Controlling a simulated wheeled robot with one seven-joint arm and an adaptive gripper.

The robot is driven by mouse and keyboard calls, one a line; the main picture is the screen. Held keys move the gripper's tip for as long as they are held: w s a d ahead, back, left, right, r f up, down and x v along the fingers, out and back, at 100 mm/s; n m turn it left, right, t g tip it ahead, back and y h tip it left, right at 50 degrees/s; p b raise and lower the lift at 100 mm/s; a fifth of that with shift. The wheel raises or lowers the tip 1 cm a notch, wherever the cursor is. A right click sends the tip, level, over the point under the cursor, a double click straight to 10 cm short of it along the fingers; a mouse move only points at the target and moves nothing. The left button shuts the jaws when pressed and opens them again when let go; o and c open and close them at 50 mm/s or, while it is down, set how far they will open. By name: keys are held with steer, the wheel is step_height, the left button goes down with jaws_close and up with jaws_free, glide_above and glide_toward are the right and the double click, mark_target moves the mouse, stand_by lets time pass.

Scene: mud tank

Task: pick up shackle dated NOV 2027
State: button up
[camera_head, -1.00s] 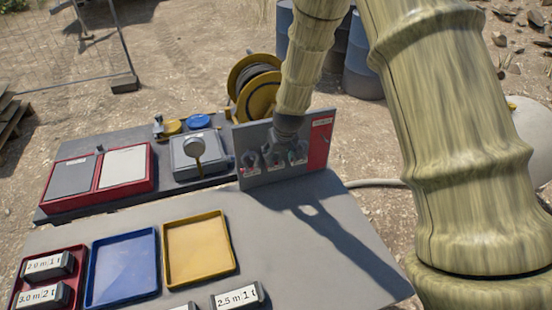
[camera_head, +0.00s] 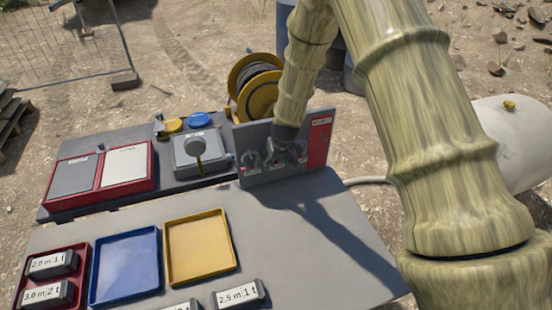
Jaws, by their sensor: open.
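A grey upright board (camera_head: 258,131) with a red right end stands at the back of the table. Several small shackles hang in a row on its face, one of them a shackle at the left (camera_head: 251,161). Their tags are too small to read, so I cannot tell which is dated NOV 2027. My gripper (camera_head: 286,157) is open at the middle of the board, close in front of the shackles. It partly covers the middle ones, and its fingertips are hard to make out. I cannot tell whether it touches a shackle.
On the table are an empty blue tray (camera_head: 125,300) and a yellow tray (camera_head: 200,273). A red tray (camera_head: 22,306) holds labelled blocks, and a "2.5 m 1 t" block (camera_head: 239,294) lies at the front. Behind are a red-framed box (camera_head: 104,206), a grey gauge box and a yellow hose reel (camera_head: 238,77).

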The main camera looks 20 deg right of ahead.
steer(key=c, duration=0.8)
steer(key=shift+r, duration=0.1)
